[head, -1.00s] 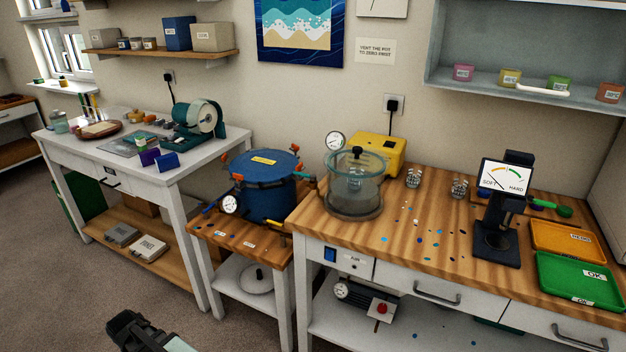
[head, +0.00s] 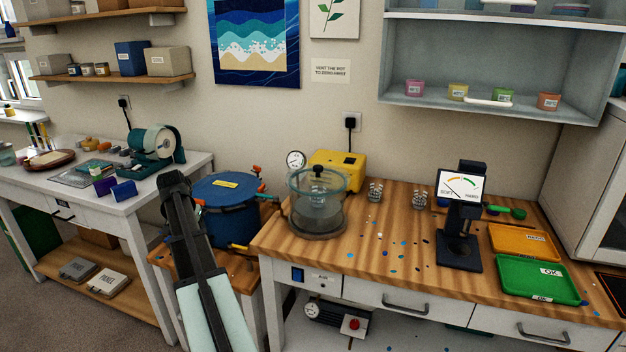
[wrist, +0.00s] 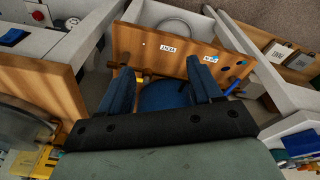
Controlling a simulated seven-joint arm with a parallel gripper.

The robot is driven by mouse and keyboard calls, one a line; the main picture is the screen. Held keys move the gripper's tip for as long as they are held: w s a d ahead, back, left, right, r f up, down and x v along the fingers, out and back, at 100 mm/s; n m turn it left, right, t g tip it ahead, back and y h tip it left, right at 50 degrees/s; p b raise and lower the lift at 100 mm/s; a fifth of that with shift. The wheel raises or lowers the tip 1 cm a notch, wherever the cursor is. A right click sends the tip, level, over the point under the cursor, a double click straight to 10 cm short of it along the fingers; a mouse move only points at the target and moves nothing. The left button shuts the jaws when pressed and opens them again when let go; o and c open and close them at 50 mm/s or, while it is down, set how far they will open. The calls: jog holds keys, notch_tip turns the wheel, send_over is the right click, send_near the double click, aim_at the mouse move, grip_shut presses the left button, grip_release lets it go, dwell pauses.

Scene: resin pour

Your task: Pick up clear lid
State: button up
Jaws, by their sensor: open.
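The clear lid (head: 317,181), with a black knob at its middle, rests on top of the clear round chamber (head: 318,212) on the wooden bench. My gripper (head: 174,180) is raised to the left of the chamber, in front of the blue pot's left side, well apart from the lid. In the wrist view my gripper (wrist: 160,72) shows two blue fingers spread apart with nothing held between them. Part of the clear chamber (wrist: 22,120) shows at the left edge there; I cannot make out the lid's knob.
The blue pot (head: 226,207) with orange-tipped clamps stands left of the chamber and partly lies behind my arm. A yellow pump (head: 338,165) and gauge (head: 295,160) stand behind the chamber. Glass cups (head: 375,193) and a hardness tester (head: 460,225) stand to its right. Coloured spots dot the bench.

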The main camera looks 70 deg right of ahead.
jog(key=s+d+r+m, duration=0.5)
jog(key=s+d+r, duration=0.9)
jog(key=d+r, duration=0.15)
jog(key=m+g, duration=0.1)
jog(key=m, duration=0.4)
send_near(318, 166)
jog(key=shift+h, duration=0.5)
notch_tip(318, 166, down, 5)
jog(key=shift+w+a, duration=0.1)
jog(key=shift+s+x, duration=0.15)
jog(key=shift+x, duration=1.2)
jog(key=shift+s+x, duration=0.15)
jog(key=shift+x, duration=1.2)
jog(key=shift+r, duration=0.1)
grip_shut()
jog(key=shift+n, duration=0.3)
